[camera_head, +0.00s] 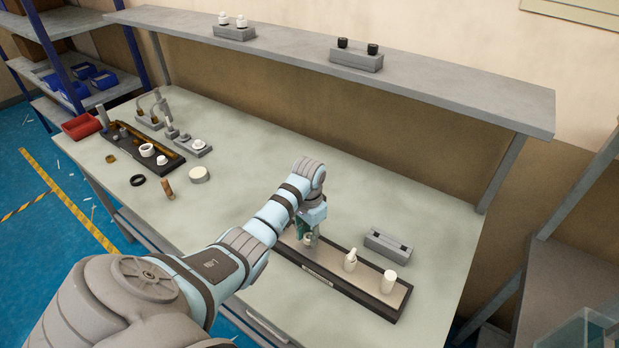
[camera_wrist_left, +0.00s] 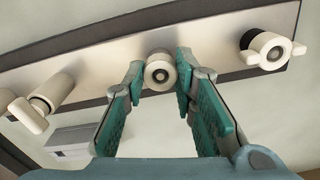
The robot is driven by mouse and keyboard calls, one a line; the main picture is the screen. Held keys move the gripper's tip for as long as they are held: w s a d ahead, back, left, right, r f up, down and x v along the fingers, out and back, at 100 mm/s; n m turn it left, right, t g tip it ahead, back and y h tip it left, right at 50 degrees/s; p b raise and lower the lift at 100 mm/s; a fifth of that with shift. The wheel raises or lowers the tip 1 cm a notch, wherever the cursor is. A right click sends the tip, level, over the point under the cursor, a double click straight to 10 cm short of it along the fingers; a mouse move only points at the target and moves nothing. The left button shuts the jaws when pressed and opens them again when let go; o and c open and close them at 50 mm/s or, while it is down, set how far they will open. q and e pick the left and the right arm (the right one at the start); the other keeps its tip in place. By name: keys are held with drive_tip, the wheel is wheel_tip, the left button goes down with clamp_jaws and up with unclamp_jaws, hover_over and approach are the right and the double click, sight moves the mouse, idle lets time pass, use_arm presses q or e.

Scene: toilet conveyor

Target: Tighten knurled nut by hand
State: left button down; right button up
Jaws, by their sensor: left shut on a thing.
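My left gripper (camera_head: 308,238) reaches down over the dark-edged tray (camera_head: 335,284) on the workbench. In the left wrist view its two teal-padded fingers (camera_wrist_left: 160,78) are closed on the sides of a cream round nut (camera_wrist_left: 159,72) with a dark centre. The nut sits on the tray's metal strip (camera_wrist_left: 110,70); knurling is too small to make out. In the head view the fingers mostly hide the nut. My right gripper is not in view.
Another dark tray (camera_head: 145,147) with parts is at far left. A shelf (camera_head: 300,58) overhangs the back. The bench middle is clear.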

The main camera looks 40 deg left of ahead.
use_arm(q)
drive_tip(key=c, duration=2.4)
unclamp_jaws()
drive_tip(key=m, duration=0.2)
drive_tip(key=shift+m, duration=0.3)
drive_tip(key=m, duration=0.2)
drive_tip(key=shift+m, duration=0.3)
drive_tip(key=m, duration=0.7)
drive_tip(key=shift+w, duration=0.1)
drive_tip(key=m, duration=1)
drive_tip(key=shift+w+a+m, duration=0.1)
drive_tip(key=shift+m, duration=0.2)
drive_tip(key=c, duration=1.6)
unclamp_jaws()
drive_tip(key=shift+c, duration=0.2)
drive_tip(key=shift+w+f, duration=0.1)
